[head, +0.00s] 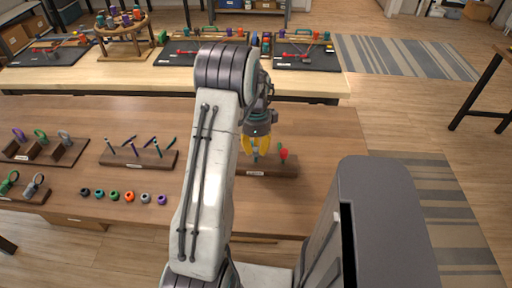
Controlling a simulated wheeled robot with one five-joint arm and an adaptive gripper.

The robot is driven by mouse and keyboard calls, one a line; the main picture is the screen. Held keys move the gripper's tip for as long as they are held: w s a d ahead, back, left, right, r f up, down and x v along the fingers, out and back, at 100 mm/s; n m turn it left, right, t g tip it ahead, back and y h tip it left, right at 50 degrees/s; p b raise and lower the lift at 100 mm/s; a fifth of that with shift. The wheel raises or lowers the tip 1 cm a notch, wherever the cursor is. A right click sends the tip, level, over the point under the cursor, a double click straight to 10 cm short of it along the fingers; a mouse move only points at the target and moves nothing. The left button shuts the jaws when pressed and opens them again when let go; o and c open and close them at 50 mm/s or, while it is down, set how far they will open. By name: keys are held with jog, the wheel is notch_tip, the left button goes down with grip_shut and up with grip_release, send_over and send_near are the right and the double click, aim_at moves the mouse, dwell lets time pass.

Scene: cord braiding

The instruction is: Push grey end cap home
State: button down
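A small grey end cap (146,197) stands in a row of coloured caps on the near wooden table, left of my arm. My gripper (257,150), with yellow fingers, points down over a wooden block (272,170) right of my arm. Its fingers look spread apart. A thin teal upright piece (255,158) shows below and between them, and I cannot tell whether they touch it. A red-tipped piece (283,155) stands on the block just right of the fingers. My arm hides the block's left part. No grey cap is visible on the block.
A rack of slanted pegs (138,158) and a stand with coloured loops (44,150) sit at left. Dark trays (306,60) with cords lie on the farther table (125,76). The table right of the block is clear.

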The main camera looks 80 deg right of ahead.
jog(key=shift+f+b, duration=0.3)
jog(key=shift+f, duration=0.05)
dwell(0.7)
jog(key=c, duration=0.7)
grip_release()
jog(key=shift+r, duration=0.15)
jog(key=shift+r+p, duration=2.2)
jog(key=shift+r, duration=0.7)
